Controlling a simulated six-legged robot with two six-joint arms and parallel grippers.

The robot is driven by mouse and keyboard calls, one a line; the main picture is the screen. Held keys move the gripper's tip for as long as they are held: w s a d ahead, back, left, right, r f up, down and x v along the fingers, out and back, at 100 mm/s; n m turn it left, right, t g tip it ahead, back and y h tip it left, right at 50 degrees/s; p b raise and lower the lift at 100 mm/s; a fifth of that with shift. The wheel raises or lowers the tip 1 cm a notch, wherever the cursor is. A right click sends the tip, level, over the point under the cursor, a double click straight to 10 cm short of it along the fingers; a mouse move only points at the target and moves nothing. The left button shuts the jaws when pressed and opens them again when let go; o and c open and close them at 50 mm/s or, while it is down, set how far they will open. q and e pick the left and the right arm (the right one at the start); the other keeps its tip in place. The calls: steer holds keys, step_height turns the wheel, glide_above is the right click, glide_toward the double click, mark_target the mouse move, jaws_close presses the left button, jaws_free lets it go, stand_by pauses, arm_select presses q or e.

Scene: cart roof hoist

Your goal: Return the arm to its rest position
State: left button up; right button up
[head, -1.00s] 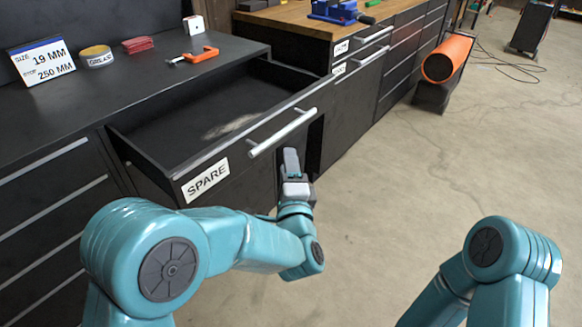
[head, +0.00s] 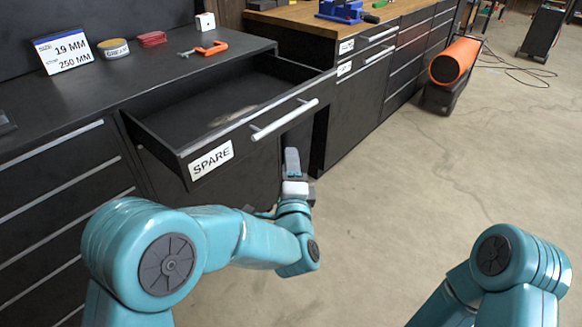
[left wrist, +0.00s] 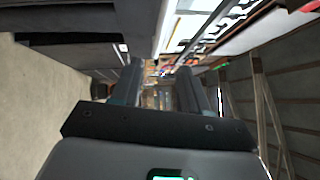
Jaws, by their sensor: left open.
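My left arm reaches in from the left of the head view, and its gripper (head: 293,165) is in front of the cabinet, below and apart from the handle (head: 284,119) of the open SPARE drawer (head: 228,162). In the left wrist view the two fingers (left wrist: 160,88) stand apart with nothing between them, so it is open and empty. My right arm shows only in part at the lower right of the head view. Its gripper is out of view.
The drawer juts out from the black bench, which bears a size sign (head: 64,52), a grease tin (head: 115,49), a red stack (head: 152,39) and an orange clamp (head: 205,50). An orange cylinder (head: 455,61) lies at the back right. The floor (head: 430,190) is clear.

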arm_select(q)
steer(key=w+a+f+n+g+y, duration=0.1)
steer(key=a+f+g+y, duration=0.15)
steer(key=a+f, duration=0.7)
steer(key=s+a+f+n+g+h, duration=0.1)
steer(key=s+a+f+g, duration=0.25)
steer(key=f, duration=0.45)
steer(key=s+a+f+n+g+h, duration=0.2)
steer(key=s+a+f, duration=0.25)
steer(key=f, duration=0.45)
steer(key=s+d+f+n+g+h, duration=0.25)
steer(key=s+n+g, duration=0.2)
steer(key=s, duration=0.45)
steer(key=s+d+f+n+g+h, duration=0.1)
steer(key=s+d+f+n+g, duration=0.25)
steer(key=s+n, duration=0.35)
steer(key=s+d+f+n+g+h, duration=0.2)
steer(key=s+f+n+g, duration=0.15)
steer(key=s, duration=0.65)
step_height(320, 180, up, 13)
steer(key=n+p, duration=0.1)
steer(key=p, duration=1.3)
steer(key=shift+d, duration=0.2)
